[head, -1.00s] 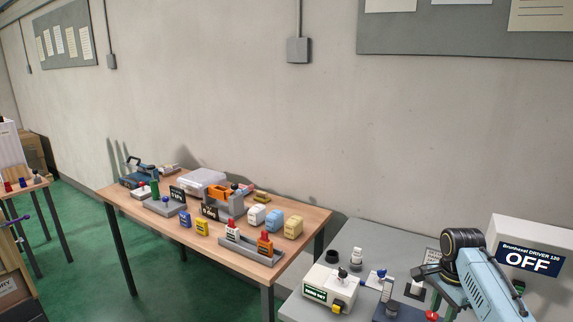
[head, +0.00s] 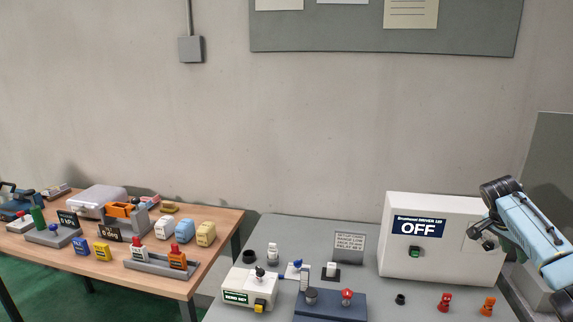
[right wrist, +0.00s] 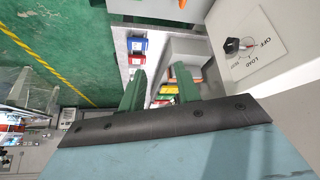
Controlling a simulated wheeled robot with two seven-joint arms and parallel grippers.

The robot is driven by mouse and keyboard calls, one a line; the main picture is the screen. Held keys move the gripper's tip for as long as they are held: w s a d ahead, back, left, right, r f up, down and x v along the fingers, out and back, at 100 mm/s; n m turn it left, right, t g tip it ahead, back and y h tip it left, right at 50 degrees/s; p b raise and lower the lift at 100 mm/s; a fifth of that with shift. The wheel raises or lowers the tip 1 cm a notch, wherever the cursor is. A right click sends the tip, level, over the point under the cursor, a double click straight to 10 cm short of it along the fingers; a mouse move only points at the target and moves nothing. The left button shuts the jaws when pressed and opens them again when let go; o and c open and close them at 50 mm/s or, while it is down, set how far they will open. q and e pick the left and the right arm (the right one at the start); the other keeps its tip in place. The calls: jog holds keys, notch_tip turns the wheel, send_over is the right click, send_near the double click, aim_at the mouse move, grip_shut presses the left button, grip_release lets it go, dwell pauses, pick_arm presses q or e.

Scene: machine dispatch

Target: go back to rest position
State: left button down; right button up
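My right gripper (head: 484,238) shows at the right of the head view, in front of the white driver box (head: 440,262) whose display reads OFF. Its light-blue arm comes in from the right edge. In the right wrist view the two green fingers of my right gripper (right wrist: 160,78) stand apart with nothing held between them. A panel with a black knob (right wrist: 233,46) marked OFF and LOAD is at the upper right of that view. My left gripper is not in view.
The grey table (head: 222,312) carries a white box with a lever (head: 238,283), a dark blue fixture (head: 335,305) and red and orange knobs. A wooden table (head: 222,222) with blocks and trays stands at the left. A grey upright panel (head: 553,160) is at the far right.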

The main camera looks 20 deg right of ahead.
jog(key=s+d+f+n+h, duration=0.2)
jog(key=s+d+f+n, duration=0.3)
jog(key=f, duration=0.4)
jog(key=s+d+f+n+h, duration=0.2)
jog(key=s+f+n, duration=0.4)
jog(key=f, duration=0.3)
jog(key=s+d+f+n+t+y, duration=0.1)
jog(key=s+f+n+t, duration=0.1)
jog(key=s+f+n, duration=0.5)
jog(key=s+f+n+t, duration=0.2)
jog(key=s+f+n, duration=0.2)
jog(key=s+n, duration=0.6)
jog(key=s+a+f+m+g+y, duration=0.1)
jog(key=s+a+f+m+y, duration=0.15)
jog(key=a+f, duration=0.8)
jog(key=s+a+f+m+y, duration=0.2)
jog(key=s+a+f, duration=0.2)
jog(key=a+f, duration=0.65)
jog(key=s+a+f+m+y, duration=0.1)
jog(key=a+f+y, duration=0.15)
jog(key=a, duration=1.55)
jog(key=s+a+f+m+y, duration=0.1)
jog(key=a+f+y, duration=0.15)
jog(key=a, duration=1.65)
notch_tip(320, 180, down, 18)
jog(key=b, duration=1.7)
jog(key=shift+d+r+g+b, duration=0.15)
jog(key=shift+d+g+b, duration=0.15)
jog(key=shift+d+b, duration=0.05)
